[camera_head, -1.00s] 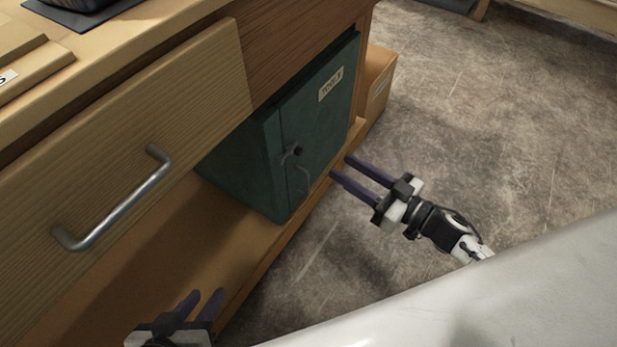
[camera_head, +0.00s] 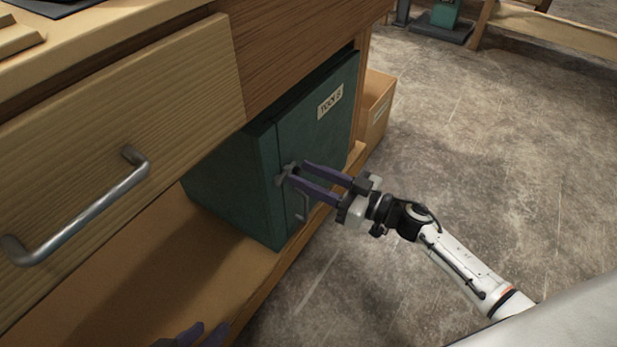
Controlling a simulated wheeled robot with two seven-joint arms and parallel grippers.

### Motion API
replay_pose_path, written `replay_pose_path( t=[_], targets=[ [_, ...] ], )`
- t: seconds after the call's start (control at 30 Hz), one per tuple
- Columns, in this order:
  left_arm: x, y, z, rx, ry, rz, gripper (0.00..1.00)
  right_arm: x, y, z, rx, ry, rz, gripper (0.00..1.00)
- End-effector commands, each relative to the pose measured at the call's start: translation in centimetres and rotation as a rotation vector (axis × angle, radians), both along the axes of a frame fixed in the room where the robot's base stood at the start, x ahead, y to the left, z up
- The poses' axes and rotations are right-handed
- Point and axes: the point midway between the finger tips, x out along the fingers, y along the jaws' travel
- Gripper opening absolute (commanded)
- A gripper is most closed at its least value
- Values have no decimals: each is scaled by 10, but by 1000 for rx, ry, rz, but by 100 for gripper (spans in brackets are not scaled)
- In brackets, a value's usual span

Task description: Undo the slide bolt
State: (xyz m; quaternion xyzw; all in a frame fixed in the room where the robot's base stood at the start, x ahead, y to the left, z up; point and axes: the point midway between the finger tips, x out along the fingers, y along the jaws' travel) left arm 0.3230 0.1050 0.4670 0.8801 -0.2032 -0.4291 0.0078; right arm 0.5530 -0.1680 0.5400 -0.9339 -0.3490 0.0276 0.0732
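A green metal cabinet (camera_head: 325,130) labelled TOOLS stands on the low shelf of the bench. A small grey bolt knob (camera_head: 284,177) sits on its front near the door's left edge, with a thin bent handle (camera_head: 303,205) below it. My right gripper (camera_head: 297,174) is open, with its two purple fingers pointing left at the knob. The fingertips are at or just beside the knob; whether they touch it I cannot tell. My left gripper (camera_head: 204,335) shows only its purple fingertips, apart, at the bottom edge, over the low shelf.
A wooden drawer (camera_head: 120,130) with a metal bar handle (camera_head: 85,215) is at the left, above the shelf (camera_head: 150,265). A cardboard box (camera_head: 375,105) stands behind the cabinet.

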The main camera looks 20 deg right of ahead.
Motion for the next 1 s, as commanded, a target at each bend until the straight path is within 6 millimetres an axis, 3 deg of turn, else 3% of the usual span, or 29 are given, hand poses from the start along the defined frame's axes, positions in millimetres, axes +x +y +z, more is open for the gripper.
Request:
replay_pose_path(
  t=[0.27,0.5,0.7,1.0],
  targets=[
    [0,0,0,0,1,-3,31,2,1,0,-1,-1,-1,36],
    [0,0,0,1,1,-3,31,2,1,0,-1,-1,-1,0],
    [0,0,0,1,0,-2,31,3,0,1,-1,-1,-1,0],
    [1,1,3,-2,-11,8,31,20,-23,1,-2,-1,-3,0]
  ],
)
